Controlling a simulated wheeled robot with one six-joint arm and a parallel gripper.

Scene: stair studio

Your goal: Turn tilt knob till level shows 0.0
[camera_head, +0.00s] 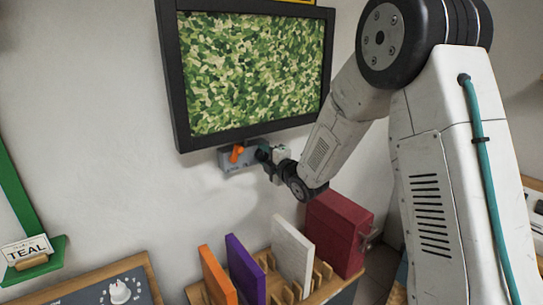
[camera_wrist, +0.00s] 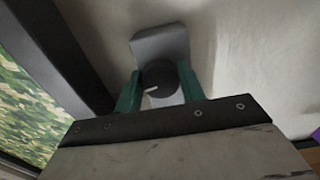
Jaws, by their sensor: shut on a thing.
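The black tilt knob (camera_wrist: 160,79) with a white pointer line sits on a grey bracket (camera_wrist: 163,45) under the screen. In the wrist view the teal fingers of my gripper (camera_wrist: 159,88) are shut on the knob, one on each side. The pointer line points to the left, slightly downward. In the head view my gripper (camera_head: 270,157) is at the grey bracket (camera_head: 228,164) below the screen (camera_head: 252,70), beside an orange part (camera_head: 237,153); the knob is mostly hidden there. The screen shows a green camouflage pattern and looks tilted in the picture. I can read no level number.
Below stand an orange panel (camera_head: 217,277), a purple panel (camera_head: 245,270) and a white panel (camera_head: 291,254) in a wooden rack, with a red box (camera_head: 337,232). A green holder (camera_head: 40,262) is labelled TEAL.

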